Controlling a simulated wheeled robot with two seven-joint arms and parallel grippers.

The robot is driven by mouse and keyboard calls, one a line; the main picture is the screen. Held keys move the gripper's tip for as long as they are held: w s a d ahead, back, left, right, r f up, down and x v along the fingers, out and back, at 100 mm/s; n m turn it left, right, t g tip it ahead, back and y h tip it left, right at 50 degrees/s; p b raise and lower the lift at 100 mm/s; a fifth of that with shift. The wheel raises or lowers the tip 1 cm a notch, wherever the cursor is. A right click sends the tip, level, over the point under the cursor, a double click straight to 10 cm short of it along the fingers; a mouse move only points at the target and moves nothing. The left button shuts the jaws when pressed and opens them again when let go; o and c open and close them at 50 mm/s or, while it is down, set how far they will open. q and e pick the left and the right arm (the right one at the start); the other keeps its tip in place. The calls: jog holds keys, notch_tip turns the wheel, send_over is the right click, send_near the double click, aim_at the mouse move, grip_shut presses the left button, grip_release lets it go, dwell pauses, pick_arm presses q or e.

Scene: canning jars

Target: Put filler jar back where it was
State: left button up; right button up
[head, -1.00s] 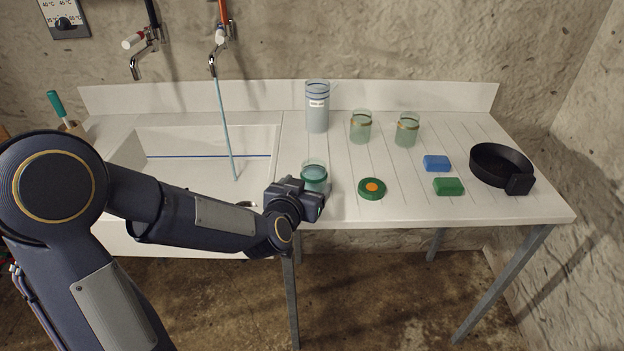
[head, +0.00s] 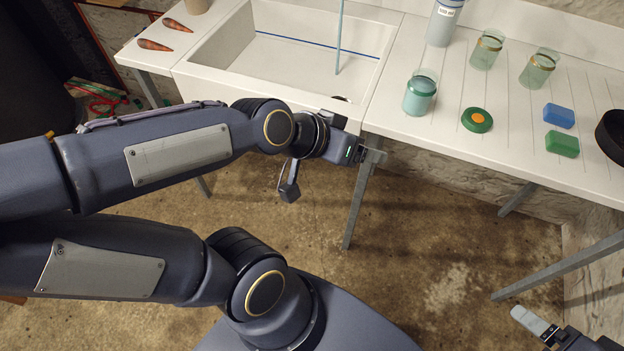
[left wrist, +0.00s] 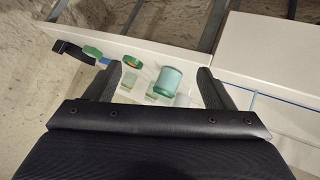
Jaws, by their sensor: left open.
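A tall grey-blue container with a white label (head: 444,22) stands upright at the back of the ribbed drainboard, its top cut off by the frame. I cannot tell from the pictures which one is the filler jar. My left gripper (head: 374,154) is open and empty, in front of the counter edge, apart from the teal jar. My right gripper (head: 533,325) is partly in view at bottom right, away from the counter.
Two empty glass jars (head: 487,50) (head: 538,69) stand further back. A green lid with an orange centre (head: 477,120), a blue block (head: 559,115), a green block (head: 562,144) and a black pan (head: 612,135) lie to the right. The sink (head: 300,55) is at left.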

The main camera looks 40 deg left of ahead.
pick_arm(q)
jog(key=s+a+f+n+g, duration=0.1)
jog(key=s+a+f+g, duration=0.1)
jog(key=s, duration=0.8)
jog(key=shift+n+g, duration=0.3)
jog(key=shift+g, duration=0.3)
notch_tip(320, 180, up, 3)
jog(key=p, duration=0.3)
jog(key=shift+r, duration=0.2)
jog(key=shift+c, duration=0.3)
